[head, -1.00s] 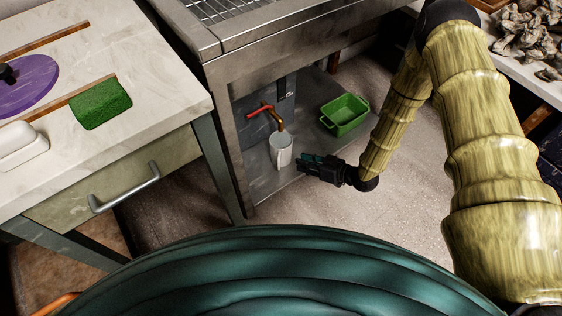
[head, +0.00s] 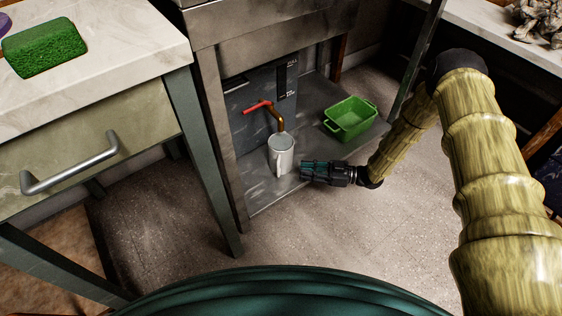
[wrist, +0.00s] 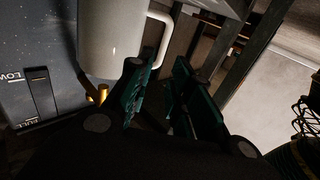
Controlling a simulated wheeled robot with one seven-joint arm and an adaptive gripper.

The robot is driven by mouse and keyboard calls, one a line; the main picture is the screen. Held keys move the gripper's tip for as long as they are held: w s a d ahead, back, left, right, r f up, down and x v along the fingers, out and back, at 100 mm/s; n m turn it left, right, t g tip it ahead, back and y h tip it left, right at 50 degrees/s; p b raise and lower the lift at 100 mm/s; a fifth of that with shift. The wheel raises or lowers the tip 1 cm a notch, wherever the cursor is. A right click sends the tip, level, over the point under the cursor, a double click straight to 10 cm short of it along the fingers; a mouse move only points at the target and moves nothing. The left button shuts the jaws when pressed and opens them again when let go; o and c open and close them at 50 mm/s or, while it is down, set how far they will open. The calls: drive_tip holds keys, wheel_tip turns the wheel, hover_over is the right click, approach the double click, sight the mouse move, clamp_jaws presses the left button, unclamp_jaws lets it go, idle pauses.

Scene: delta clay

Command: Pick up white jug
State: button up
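The white jug (head: 281,152) stands upright on the metal lower shelf (head: 262,195), below a copper spout with a red handle (head: 258,106). My gripper (head: 303,171) is just right of the jug in the head view, low and pointing at it. In the wrist view the jug (wrist: 110,40) fills the upper left, with its handle (wrist: 163,40) on the right side. The two teal fingers of my gripper (wrist: 157,88) are apart with nothing between them. The handle is just beyond the fingertips. I cannot tell whether a finger touches the jug.
A green tub (head: 350,118) sits on the shelf behind and right of my gripper. A grey tank (head: 262,92) stands behind the jug. The cabinet's metal post (head: 222,140) is left of the jug. A counter with a drawer (head: 95,150) stands at left. Open floor lies in front.

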sight(278, 176)
drive_tip(key=a, duration=0.1)
drive_tip(key=a+b, duration=0.1)
drive_tip(key=a, duration=0.1)
drive_tip(key=a+b, duration=0.1)
drive_tip(key=a, duration=0.1)
drive_tip(key=shift+w+a, duration=0.15)
drive_tip(key=shift+w, duration=0.15)
drive_tip(key=shift+a+f+b, duration=0.3)
drive_tip(key=shift+a+b, duration=0.15)
drive_tip(key=a, duration=0.1)
drive_tip(key=a+b, duration=0.2)
drive_tip(key=shift+w+a+f, duration=0.15)
drive_tip(key=shift+a+f, duration=0.1)
drive_tip(key=shift+a, duration=0.05)
drive_tip(key=shift+a+r, duration=0.15)
drive_tip(key=shift+a, duration=0.1)
clamp_jaws()
